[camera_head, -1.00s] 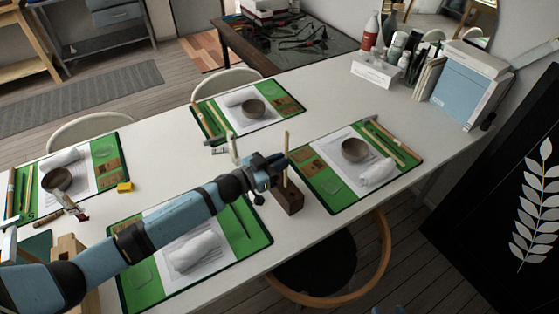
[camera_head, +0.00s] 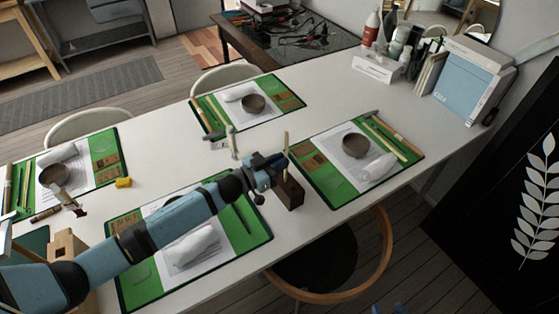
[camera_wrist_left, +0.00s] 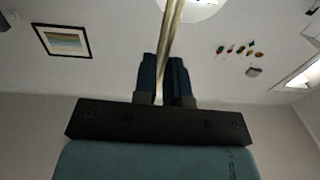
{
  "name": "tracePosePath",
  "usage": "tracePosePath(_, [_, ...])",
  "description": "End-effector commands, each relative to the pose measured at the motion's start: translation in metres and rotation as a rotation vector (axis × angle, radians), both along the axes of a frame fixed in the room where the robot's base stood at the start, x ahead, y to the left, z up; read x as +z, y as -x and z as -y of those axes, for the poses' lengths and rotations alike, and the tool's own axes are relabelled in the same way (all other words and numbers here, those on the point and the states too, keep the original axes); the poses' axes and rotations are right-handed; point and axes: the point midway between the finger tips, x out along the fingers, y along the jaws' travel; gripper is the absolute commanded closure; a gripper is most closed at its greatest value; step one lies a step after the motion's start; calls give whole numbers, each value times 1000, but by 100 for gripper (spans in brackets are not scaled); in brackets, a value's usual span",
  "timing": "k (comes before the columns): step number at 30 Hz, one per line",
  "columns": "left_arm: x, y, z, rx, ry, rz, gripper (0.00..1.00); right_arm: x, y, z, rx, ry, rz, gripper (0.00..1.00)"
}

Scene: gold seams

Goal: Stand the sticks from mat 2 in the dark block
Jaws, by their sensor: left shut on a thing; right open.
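My left gripper (camera_head: 277,167) is shut on a slim pale stick (camera_head: 286,142). The stick stands nearly upright over the dark block (camera_head: 291,195), its lower part close to the block's top; whether it is in a hole I cannot tell. The stick also shows between the fingers in the left wrist view (camera_wrist_left: 171,35). Mat numbers are not readable. The front mat (camera_head: 258,236), partly under my left arm, shows a dark green stick (camera_head: 244,217). Tips that look like my right gripper (camera_head: 386,309) show at the bottom edge, apart and empty.
Other green mats lie at the left (camera_head: 104,148), back (camera_head: 268,86) and right (camera_head: 338,198), with bowls, napkins and sticks. A yellow block (camera_head: 123,183) and a small pale upright piece (camera_head: 233,145) stand between mats. A chair (camera_head: 325,298) is at the front edge.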

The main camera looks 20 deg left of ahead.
Motion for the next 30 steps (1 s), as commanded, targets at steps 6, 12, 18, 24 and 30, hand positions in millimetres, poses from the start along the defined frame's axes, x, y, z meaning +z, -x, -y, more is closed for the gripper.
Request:
tracePosePath(6, [-7, 0, 0, 0, 0, 0, 100, -5, 0, 0, -1, 0, -4, 52])
tracePosePath(12, [-12, 0, 0, 0, 0, 0, 100, -8, 1, 0, -2, -1, -6, 52])
tracePosePath(18, [-16, 0, 0, 0, 1, 0, 100, -11, 0, 0, -3, -3, -7, 52])
tracePosePath(24, [-20, 0, 0, 0, 1, 0, 100, -12, 0, 0, -4, -4, -6, 52])
tracePosePath(30, [-21, 0, 0, 0, 1, 0, 100, -12, 0, 0, -4, -5, -7, 52])
